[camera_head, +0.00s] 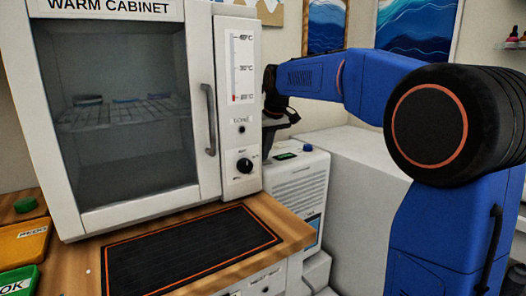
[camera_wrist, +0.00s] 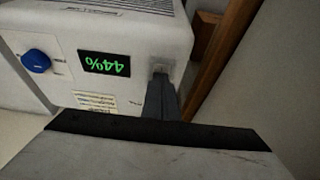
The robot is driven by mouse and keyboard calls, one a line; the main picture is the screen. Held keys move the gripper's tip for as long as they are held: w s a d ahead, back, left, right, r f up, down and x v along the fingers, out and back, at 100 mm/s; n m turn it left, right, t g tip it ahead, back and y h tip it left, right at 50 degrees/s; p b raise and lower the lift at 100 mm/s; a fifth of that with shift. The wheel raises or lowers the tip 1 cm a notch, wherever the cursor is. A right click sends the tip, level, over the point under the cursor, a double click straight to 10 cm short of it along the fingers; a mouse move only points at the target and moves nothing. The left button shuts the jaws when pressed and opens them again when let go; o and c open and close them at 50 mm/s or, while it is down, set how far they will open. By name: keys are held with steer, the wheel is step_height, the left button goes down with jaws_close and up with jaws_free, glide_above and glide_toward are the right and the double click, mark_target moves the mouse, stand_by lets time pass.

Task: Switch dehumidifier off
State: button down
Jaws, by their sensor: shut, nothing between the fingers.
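The white dehumidifier (camera_head: 297,195) stands right of the cabinet, low beside the wooden worktop. Its top also fills the upper part of the wrist view (camera_wrist: 140,30). There its lit display (camera_wrist: 104,62) reads 44% in green, upside down. A blue knob (camera_wrist: 36,61) sits left of the display. A small pale plate (camera_wrist: 161,68), perhaps the switch, lies right of the display. My gripper (camera_wrist: 160,80) is shut and empty, its fingertips at this plate and covering part of it. I cannot tell whether they touch.
The warm cabinet (camera_head: 240,110) stands close left of my gripper, with a handle and a black knob (camera_head: 244,165). A black mat (camera_head: 190,250) lies on the wooden worktop (camera_head: 290,228). A brown wooden edge (camera_wrist: 222,55) is close right of my fingers in the wrist view.

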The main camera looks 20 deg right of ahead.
steer(key=shift+s+f, duration=0.1)
steer(key=w+v, duration=0.1)
steer(key=v, duration=1.3)
steer(key=shift+r, duration=0.2)
steer(key=n+g, duration=0.2)
steer(key=n, duration=1.6)
glide_above(267, 162)
steer(key=w, duration=0.1)
steer(key=shift+w+a+r+h, duration=0.1)
steer(key=shift+w+r+h, duration=0.05)
steer(key=shift+r+h, duration=0.25)
steer(key=shift+f, duration=0.15)
steer(key=f, duration=0.4)
steer(key=w+f, duration=0.1)
steer(key=f, duration=0.8)
steer(key=shift+w+a+f, duration=0.3)
steer(key=shift+f, duration=0.05)
